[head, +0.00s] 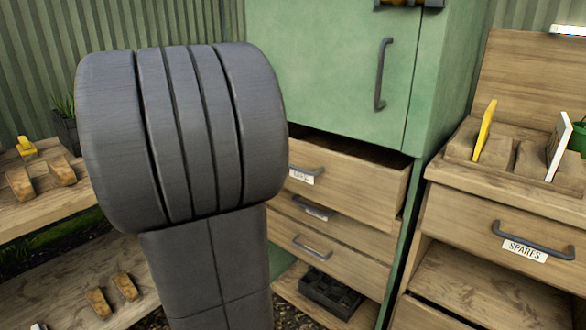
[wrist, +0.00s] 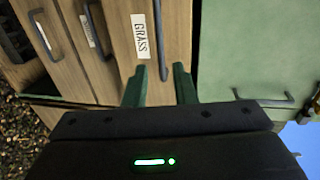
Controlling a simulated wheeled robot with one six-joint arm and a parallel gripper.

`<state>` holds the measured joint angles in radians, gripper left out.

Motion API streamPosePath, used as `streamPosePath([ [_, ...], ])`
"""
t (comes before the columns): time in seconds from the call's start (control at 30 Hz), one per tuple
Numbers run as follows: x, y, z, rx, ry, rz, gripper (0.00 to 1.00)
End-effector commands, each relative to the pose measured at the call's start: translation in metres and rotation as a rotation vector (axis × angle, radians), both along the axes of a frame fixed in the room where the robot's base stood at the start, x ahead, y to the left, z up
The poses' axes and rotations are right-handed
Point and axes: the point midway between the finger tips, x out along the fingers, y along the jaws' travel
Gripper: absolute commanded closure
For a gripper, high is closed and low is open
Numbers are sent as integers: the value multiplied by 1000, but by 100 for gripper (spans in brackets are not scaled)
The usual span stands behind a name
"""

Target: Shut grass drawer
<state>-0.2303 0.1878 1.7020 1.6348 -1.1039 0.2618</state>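The grass drawer (head: 365,188) is the top drawer under the green cabinet door in the head view. It stands pulled out, with a dark gap above it. Its white label (wrist: 141,37) reads GRASS in the wrist view, where the picture is turned sideways. Its dark bar handle (wrist: 159,35) runs beside the label. My gripper (wrist: 160,72) is open, its two green fingers apart, close to the drawer front with one end of the handle showing between them. I cannot tell whether they touch. In the head view my arm hides the gripper.
Two lower drawers (head: 335,258) sit beneath, above a shelf with a black crate (head: 330,293). The green cabinet door (head: 335,70) above looks shut. A wooden bench with a SPARES drawer (head: 480,225) stands at right. Wooden shelves (head: 60,270) stand at left.

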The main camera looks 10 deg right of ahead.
Motion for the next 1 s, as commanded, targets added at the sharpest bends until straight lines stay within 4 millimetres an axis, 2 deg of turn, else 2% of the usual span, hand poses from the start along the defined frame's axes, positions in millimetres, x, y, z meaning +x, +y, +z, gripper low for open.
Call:
streamPosePath([
  [0.3,37,-50,-16,-1,0,-4,76],
  [0.5,57,-74,-21,-2,0,-1,76],
  [0.7,65,-84,-22,-1,0,1,76],
  [1.0,66,-85,-22,-1,0,2,77],
])
